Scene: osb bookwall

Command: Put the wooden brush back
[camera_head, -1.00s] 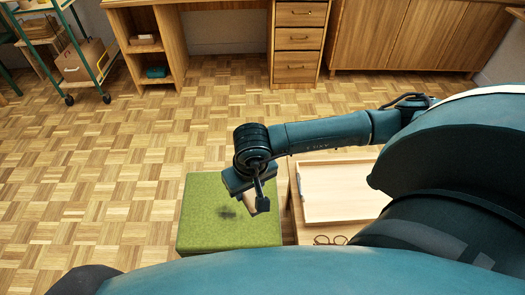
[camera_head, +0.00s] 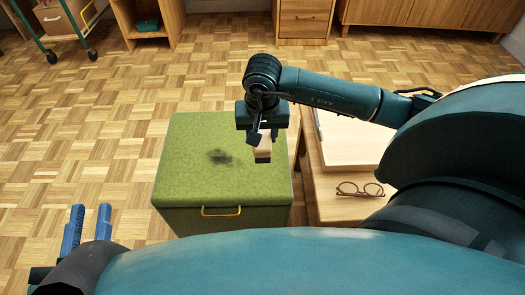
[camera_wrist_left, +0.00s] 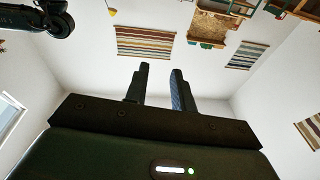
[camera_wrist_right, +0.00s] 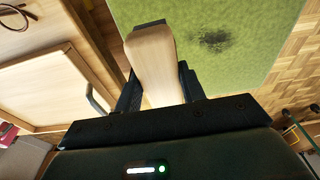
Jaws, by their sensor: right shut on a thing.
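My right gripper (camera_head: 262,138) is shut on a light wooden block-like piece, the wooden brush (camera_head: 264,151). The brush also shows between the fingers in the right wrist view (camera_wrist_right: 155,62). It is held over the right part of a green box-shaped ottoman (camera_head: 185,180) with a yellow handle on its front. Bristles are not visible. My left gripper (camera_head: 88,228) is low at the left of the head view, its two blue fingers apart. In the left wrist view (camera_wrist_left: 158,88) the fingers are apart with nothing between them.
A low wooden table (camera_head: 335,208) stands right of the ottoman, bearing a tray (camera_head: 350,158) and a pair of glasses (camera_head: 360,190). A dark smudge (camera_head: 220,157) marks the ottoman's top. A green trolley (camera_head: 50,40) stands far left. The parquet floor at left is clear.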

